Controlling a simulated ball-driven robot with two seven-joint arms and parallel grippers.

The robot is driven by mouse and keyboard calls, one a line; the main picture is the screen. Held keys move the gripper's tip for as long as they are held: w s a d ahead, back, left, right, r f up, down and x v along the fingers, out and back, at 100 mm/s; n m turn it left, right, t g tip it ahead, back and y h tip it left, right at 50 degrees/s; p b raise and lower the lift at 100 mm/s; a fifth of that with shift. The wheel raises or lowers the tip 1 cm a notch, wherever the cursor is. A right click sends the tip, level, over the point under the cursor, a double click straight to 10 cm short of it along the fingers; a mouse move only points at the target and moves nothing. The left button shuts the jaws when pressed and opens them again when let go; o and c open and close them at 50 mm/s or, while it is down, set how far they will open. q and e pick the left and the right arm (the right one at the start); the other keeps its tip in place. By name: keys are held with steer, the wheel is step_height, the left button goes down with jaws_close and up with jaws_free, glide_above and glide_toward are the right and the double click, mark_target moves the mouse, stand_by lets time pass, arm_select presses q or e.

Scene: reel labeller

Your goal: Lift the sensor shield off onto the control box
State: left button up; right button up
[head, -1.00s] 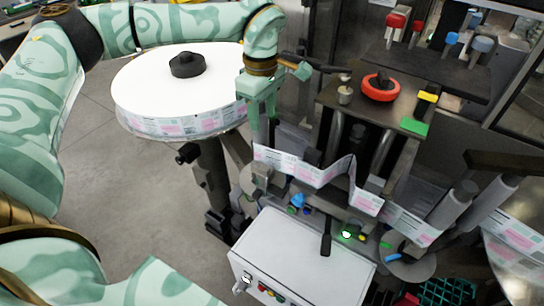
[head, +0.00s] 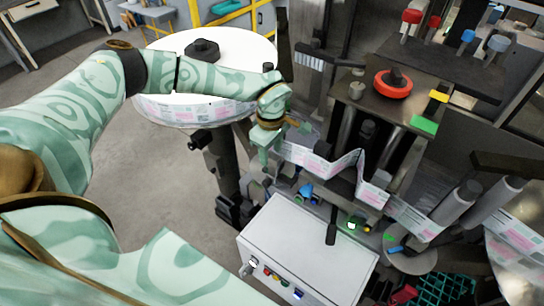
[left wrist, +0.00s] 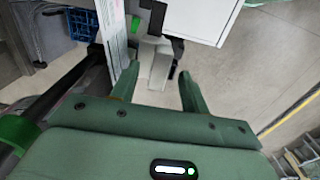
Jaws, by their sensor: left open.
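The control box (head: 305,250) is a white box with buttons on its front, at the bottom middle of the head view. Its pale edge also shows at the top of the left wrist view (left wrist: 200,18). My left gripper (head: 268,157) points down behind the control box, at the left end of the label strip. In the left wrist view its two fingers (left wrist: 160,82) are apart. A small grey block (left wrist: 150,62), which looks like the sensor shield, shows beyond and between the fingertips; I see no contact. In the head view the gripper mostly hides this spot. My right gripper is out of view.
The label strip (head: 310,163) runs right from close beside the left gripper. The large white reel (head: 240,50) stands behind my left arm. A red knob (head: 393,83) sits on the machine's top plate. A black lever (head: 332,225) reaches over the control box's back edge.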

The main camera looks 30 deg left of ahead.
arm_select(q)
steer(key=shift+f, duration=0.4)
jaws_close()
steer(key=shift+w+r, duration=0.1)
steer(key=shift+r, duration=0.4)
step_height(320, 180, up, 2)
steer(key=shift+r+b, duration=0.2)
steer(key=shift+b, duration=0.5)
steer(key=s+d+r+p, duration=0.1)
steer(key=s+r+p, duration=0.2)
steer(key=s+r, duration=1.1)
steer(key=shift+d+r, duration=0.35)
steer(key=shift+r, duration=1.05)
